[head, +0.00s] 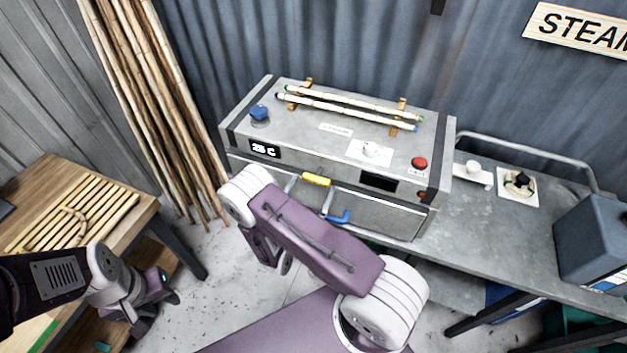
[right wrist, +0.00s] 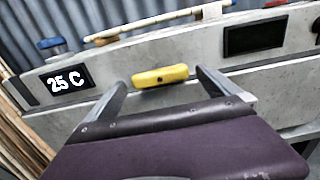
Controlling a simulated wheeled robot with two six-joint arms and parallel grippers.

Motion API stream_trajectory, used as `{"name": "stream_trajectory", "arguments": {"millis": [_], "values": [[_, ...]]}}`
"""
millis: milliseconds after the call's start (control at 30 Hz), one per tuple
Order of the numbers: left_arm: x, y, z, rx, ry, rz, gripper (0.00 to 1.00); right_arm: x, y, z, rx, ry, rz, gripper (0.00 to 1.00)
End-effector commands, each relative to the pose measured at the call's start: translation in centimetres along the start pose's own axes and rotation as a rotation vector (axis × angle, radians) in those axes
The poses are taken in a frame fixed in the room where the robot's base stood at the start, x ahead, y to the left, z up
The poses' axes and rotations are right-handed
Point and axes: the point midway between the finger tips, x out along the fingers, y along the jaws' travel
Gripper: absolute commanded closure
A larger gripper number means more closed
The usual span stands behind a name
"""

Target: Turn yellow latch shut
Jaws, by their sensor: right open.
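The yellow latch (head: 316,180) is a short rounded bar on the front of the grey steam box (head: 390,213), lying nearly level. It also shows in the right wrist view (right wrist: 160,76), with a small dark pivot mark. My right gripper (right wrist: 162,84) is open, its two fingers on either side of the latch's ends, with a gap at each side. In the head view my purple right arm hides most of this gripper. My left gripper (head: 162,288) hangs at the lower left beside the wooden table, far from the latch; its jaws are too unclear to judge.
A blue handle (head: 338,216) sits below the latch. On top of the box are a blue knob (head: 259,113), rattan poles (head: 350,101) on brackets and a red button (head: 419,163). A display (right wrist: 67,80) reads 25 C. Tall poles (head: 150,100) lean at left.

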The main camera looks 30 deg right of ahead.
Motion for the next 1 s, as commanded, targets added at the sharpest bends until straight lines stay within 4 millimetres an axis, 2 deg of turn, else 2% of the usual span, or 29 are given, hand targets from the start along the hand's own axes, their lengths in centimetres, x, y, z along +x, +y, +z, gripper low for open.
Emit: {"name": "stream_trajectory", "arguments": {"millis": [133, 367, 500, 567, 600, 833, 1000], "values": [[-0.53, 0.01, -0.05, 0.0, 0.0, 0.0, 0.64, 1.11, -0.02, 0.06, 0.001, 0.0, 0.0, 0.0], [-0.44, 0.0, -0.03, 0.0, 0.0, 0.0, 0.64, 1.19, -0.01, -0.05, 0.0, 0.0, 0.0, 0.0], [-0.44, 0.0, -0.03, 0.0, 0.0, 0.0, 0.64, 1.17, 0.0, -0.05, 0.0, 0.0, 0.0, 0.39], [-0.44, 0.0, -0.04, 0.0, 0.0, 0.0, 0.64, 1.17, 0.01, -0.04, 0.0, 0.0, 0.001, 0.56], [-0.44, 0.01, -0.04, 0.0, 0.0, 0.0, 0.64, 1.16, 0.01, -0.04, 0.0, 0.0, 0.001, 0.59], [-0.32, 0.0, -0.02, 0.0, 0.0, 0.0, 0.64, 1.15, 0.01, -0.08, -0.025, 0.0, 0.001, 0.59], [0.0, -0.01, 0.01, 0.0, 0.0, 0.0, 0.64, 1.14, 0.0, -0.15, -0.103, 0.0, 0.001, 0.59]]}}
